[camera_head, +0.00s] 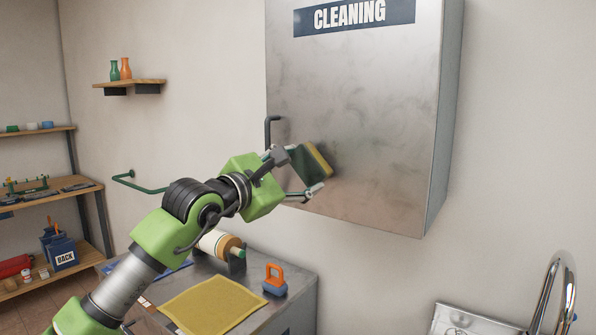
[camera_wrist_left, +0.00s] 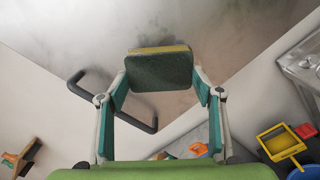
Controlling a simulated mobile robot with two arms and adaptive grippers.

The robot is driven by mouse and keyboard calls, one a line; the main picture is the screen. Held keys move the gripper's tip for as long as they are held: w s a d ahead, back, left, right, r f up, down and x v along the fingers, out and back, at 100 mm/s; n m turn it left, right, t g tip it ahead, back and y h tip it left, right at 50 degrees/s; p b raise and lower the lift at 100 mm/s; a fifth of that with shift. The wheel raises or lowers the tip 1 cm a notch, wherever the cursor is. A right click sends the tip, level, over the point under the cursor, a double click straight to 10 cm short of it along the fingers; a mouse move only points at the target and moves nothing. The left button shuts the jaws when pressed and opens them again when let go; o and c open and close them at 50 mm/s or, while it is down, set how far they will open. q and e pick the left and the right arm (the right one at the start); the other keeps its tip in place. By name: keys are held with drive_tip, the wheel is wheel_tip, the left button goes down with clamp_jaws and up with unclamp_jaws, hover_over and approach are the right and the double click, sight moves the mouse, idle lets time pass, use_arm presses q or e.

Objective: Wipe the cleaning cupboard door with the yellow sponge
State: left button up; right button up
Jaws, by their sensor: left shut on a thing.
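The cleaning cupboard door (camera_head: 350,110) is a grey metal panel with cloudy smudges and a "CLEANING" sign (camera_head: 350,14). My left gripper (camera_head: 298,171) is shut on the yellow sponge (camera_head: 320,159), which has a dark green side. The sponge is at the lower part of the door, its yellow face toward the metal; I cannot tell whether it touches. In the left wrist view the sponge (camera_wrist_left: 158,70) sits between the fingers of the left gripper (camera_wrist_left: 158,85), with the door (camera_wrist_left: 230,35) behind it. My right gripper is not in view.
The door's dark handle (camera_head: 270,130) sticks out just left of the gripper. Below stands a metal counter (camera_head: 285,300) with a yellow cloth (camera_head: 213,304), an orange-and-blue object (camera_head: 275,280) and a roll (camera_head: 218,243). A sink tap (camera_head: 560,290) is at the lower right.

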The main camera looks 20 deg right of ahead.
sight(315, 169)
use_arm(q)
drive_tip(key=shift+p+x, duration=0.5)
drive_tip(key=shift+x, duration=0.5)
idle(0.3)
drive_tip(key=shift+s+d+f+b, duration=0.2)
drive_tip(key=shift+s+d+b, duration=0.15)
drive_tip(key=shift+s+b, duration=0.45)
drive_tip(key=shift+s+d+b, duration=0.35)
drive_tip(key=shift+d+b, duration=0.15)
drive_tip(key=shift+b, duration=0.35)
drive_tip(key=shift+s+d+r+b, duration=0.15)
drive_tip(key=shift+s+d+b, duration=0.15)
drive_tip(key=shift+s+b, duration=0.2)
drive_tip(key=shift+w+a+r+p, duration=0.2)
drive_tip(key=shift+w+a+p, duration=0.15)
drive_tip(key=shift+w, duration=0.2)
drive_tip(key=shift+w+a+p, duration=0.7)
drive_tip(key=shift+w+a, duration=0.15)
drive_tip(key=shift+w, duration=0.3)
drive_tip(key=shift+f, duration=0.1)
